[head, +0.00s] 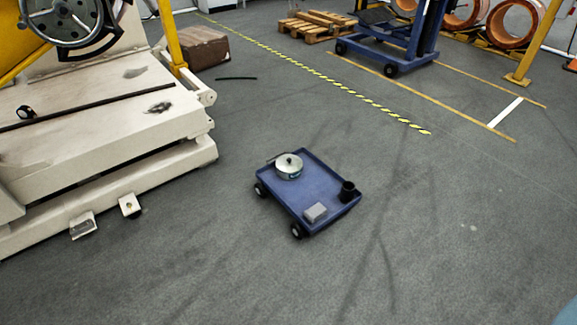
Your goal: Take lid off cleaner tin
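A silvery round tin (289,168) stands on a low blue wheeled cart in the middle of the head view. Its lid (289,160) sits on top and has a small dark knob. The tin is near the cart's far left corner. A thin dark thing lies beside the tin at its left; I cannot tell what it is. Neither of my grippers is in view.
The blue cart (318,184) also bears a grey block (315,212) and a black cup (348,191). A large cream machine (100,140) fills the left. Wooden pallets (316,26), a blue lifter (385,45) and copper coils (513,22) stand far back. Floor right of the cart is clear.

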